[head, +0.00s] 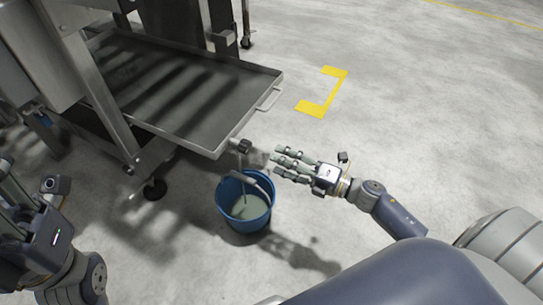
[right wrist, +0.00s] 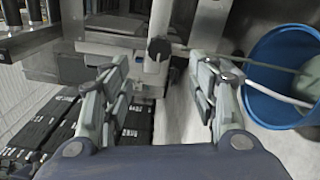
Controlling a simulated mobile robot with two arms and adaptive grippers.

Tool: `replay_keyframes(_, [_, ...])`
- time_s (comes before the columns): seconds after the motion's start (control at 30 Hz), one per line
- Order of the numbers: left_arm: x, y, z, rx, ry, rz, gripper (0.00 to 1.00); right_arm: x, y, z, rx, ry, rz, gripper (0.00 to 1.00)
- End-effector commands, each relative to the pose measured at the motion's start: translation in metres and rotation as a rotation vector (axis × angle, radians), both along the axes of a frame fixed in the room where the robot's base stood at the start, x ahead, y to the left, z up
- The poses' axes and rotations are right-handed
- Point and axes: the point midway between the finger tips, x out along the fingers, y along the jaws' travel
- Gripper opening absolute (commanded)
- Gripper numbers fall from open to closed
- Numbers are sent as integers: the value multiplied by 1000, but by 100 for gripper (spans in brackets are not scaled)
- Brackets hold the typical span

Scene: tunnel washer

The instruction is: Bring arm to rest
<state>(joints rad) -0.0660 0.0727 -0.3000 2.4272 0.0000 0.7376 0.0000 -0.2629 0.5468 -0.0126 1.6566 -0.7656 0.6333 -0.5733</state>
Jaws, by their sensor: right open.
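My right gripper (head: 282,163) is open in the head view, with its fingers pointing left toward the dark valve knob (head: 245,147) at the tray's corner. No object shows held in it. In the right wrist view the two fingers of my right gripper (right wrist: 160,82) stand apart, with grey metal parts beyond the gap. My left gripper (head: 18,215) is at the left edge of the head view, partly cut off; its jaw opening is unclear.
A blue bucket (head: 223,200) with pale liquid stands on the floor below the knob, left of and below my right gripper. It also shows in the right wrist view (right wrist: 258,65). The metal tray (head: 262,75) is up and left. Floor to the right is clear.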

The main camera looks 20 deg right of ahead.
Motion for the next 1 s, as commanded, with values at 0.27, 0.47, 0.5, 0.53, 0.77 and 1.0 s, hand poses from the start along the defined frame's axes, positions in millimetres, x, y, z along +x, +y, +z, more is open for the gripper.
replay_keyframes(0.27, [0, 0, 0, 0, 0, 0, 40, -4, -4, 0, -1, -1, 0, 54])
replay_keyframes(0.47, [0, 0, 0, 0, 0, 0, 40, -4, -3, 0, -1, -1, 0, 54])
replay_keyframes(0.5, [0, 0, 0, 0, 0, 0, 40, -4, -3, 0, -1, -1, 0, 54])
replay_keyframes(0.53, [0, 0, 0, 0, 0, 0, 40, -4, -3, 0, -1, -1, 0, 54])
replay_keyframes(0.77, [0, 0, 0, 0, 10, 0, 40, -10, 21, 23, 98, -6, 33, 54])
replay_keyframes(1.0, [1, 2, -4, -3, 57, -3, 40, -53, 109, 153, 620, -28, 234, 54])
